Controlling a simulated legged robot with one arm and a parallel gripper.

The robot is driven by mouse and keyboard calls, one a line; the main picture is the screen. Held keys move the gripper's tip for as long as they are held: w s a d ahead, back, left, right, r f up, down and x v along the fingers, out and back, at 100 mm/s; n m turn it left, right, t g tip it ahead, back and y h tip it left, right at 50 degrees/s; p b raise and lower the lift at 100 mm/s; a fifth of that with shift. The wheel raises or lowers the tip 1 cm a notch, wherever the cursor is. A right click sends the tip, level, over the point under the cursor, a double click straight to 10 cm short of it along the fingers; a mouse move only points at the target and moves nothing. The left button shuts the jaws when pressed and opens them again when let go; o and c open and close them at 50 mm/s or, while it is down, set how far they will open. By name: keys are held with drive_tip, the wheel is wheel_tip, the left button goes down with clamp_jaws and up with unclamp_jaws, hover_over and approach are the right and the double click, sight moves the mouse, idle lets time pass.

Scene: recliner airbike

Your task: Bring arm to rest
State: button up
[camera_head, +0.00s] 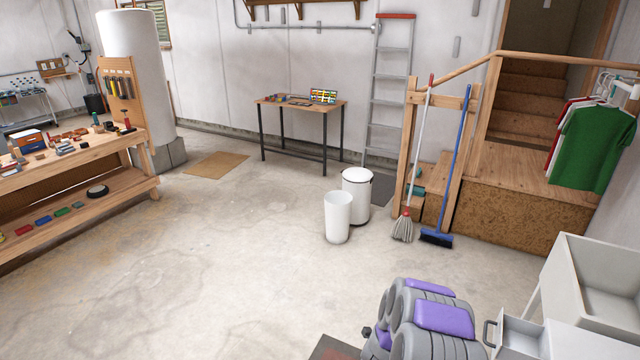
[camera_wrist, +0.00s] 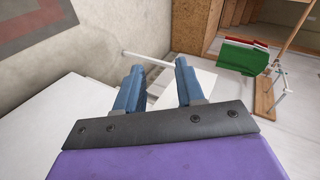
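My arm (camera_head: 430,325), grey with purple panels, is folded at the bottom of the head view, right of centre. My gripper (camera_wrist: 159,66) shows in the wrist view as two blue fingers set apart on a dark mount, with a purple body below. I see nothing clasped between the fingers. A thin white rod (camera_wrist: 146,59) passes across the view near the fingertips; I cannot tell whether it touches them. My gripper cannot be made out in the head view.
A white drawer (camera_head: 520,338) with a grey handle stands open close to the right of my arm, by a white sink (camera_head: 595,275). A white bin (camera_head: 337,217), mop (camera_head: 403,228) and broom (camera_head: 437,238) stand farther off. The concrete floor at left centre is clear.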

drive_tip(key=a+r+n+g+y, duration=0.1)
drive_tip(key=a+r+n+y, duration=0.4)
drive_tip(key=a+r, duration=0.4)
drive_tip(key=s+a+r+n+g+y, duration=0.3)
drive_tip(key=s+a+r+n+y, duration=0.1)
drive_tip(key=s+a+r+n, duration=0.4)
drive_tip(key=s+d+r+n+g, duration=0.1)
drive_tip(key=s+r+n+g, duration=0.1)
drive_tip(key=s, duration=1)
drive_tip(key=s+d+r+n+g+h, duration=0.1)
drive_tip(key=s+d+r+n+g, duration=0.1)
drive_tip(key=s+r, duration=0.5)
drive_tip(key=s+d+r+n+g+h, duration=0.1)
drive_tip(key=s+r+n+g, duration=0.3)
drive_tip(key=s, duration=1.5)
drive_tip(key=shift+d+r+n, duration=0.25)
drive_tip(key=shift+d+n, duration=0.3)
drive_tip(key=shift+n, duration=0.25)
